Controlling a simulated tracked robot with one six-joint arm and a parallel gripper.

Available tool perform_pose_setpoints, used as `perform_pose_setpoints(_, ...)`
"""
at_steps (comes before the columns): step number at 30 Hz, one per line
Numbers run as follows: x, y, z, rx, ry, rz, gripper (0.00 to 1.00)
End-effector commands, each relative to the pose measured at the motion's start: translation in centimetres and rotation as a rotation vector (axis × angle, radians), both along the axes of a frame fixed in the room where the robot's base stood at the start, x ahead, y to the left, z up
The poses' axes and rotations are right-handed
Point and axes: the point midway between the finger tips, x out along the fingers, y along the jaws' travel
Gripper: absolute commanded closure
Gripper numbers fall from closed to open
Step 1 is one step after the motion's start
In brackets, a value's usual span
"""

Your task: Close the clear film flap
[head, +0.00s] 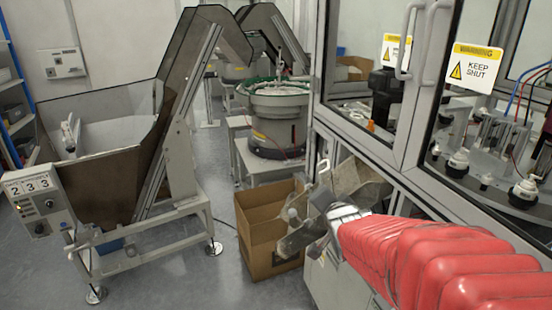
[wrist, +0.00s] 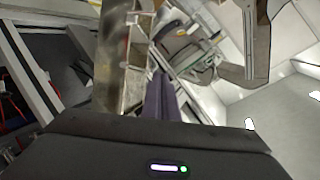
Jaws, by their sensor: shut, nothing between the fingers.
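A cloudy, see-through film flap (head: 358,184) hangs from the side of the enclosure, above and behind my wrist in the head view. It looks tilted out from the frame, and my arm hides its lower part. My gripper (head: 303,236) is just left of and below the flap, at the end of my red-sleeved arm. In the wrist view my gripper (wrist: 163,88) shows its dark fingers together and empty. A brownish see-through strip stands left of the fingers there; I cannot tell whether it is the flap or whether they touch.
A cardboard box (head: 268,234) stands open on the floor below my gripper. The glazed enclosure (head: 388,158) with warning signs is at the right. A bowl feeder (head: 278,118) stands behind, and a hopper with a conveyor (head: 125,180) stands at the left.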

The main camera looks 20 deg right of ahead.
Motion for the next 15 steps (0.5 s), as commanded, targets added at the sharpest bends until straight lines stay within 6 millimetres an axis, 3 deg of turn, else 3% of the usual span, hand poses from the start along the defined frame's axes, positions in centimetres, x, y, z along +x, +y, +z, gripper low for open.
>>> perform_pose_setpoints(9, 2.5, -6.1, -0.3, 0.282, -0.323, -0.088, 1.0)
perform_pose_setpoints(15, 2.6, -8.4, -0.4, 0.453, -0.487, -0.087, 1.0)
